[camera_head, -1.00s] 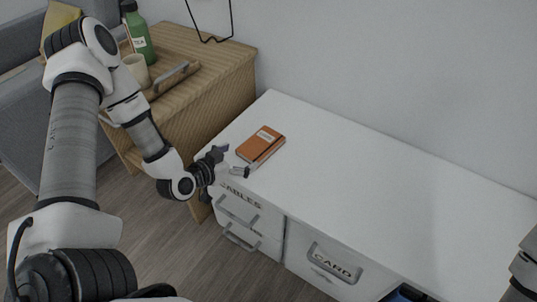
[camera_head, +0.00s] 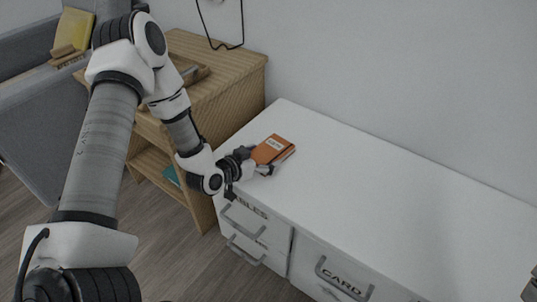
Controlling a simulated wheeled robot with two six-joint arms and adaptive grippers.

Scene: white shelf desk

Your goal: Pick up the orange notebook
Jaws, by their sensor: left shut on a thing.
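The orange notebook (camera_head: 272,148) lies at the left end of the white desk top (camera_head: 365,180), with a pale label on its cover. My left gripper (camera_head: 257,163) reaches in from the left and is shut on the notebook's near left edge. The fingers hide that corner. I cannot tell whether the notebook is raised off the desk. Only a small piece of my right arm (camera_head: 530,285) shows at the lower right edge; its gripper is out of the picture.
A wooden side cabinet (camera_head: 225,85) with a tray (camera_head: 190,75) stands beyond the desk's left end. Drawers with grey handles (camera_head: 243,222) face the front. A grey sofa (camera_head: 40,120) with a yellow cushion (camera_head: 72,30) is at far left. The desk's right side is clear.

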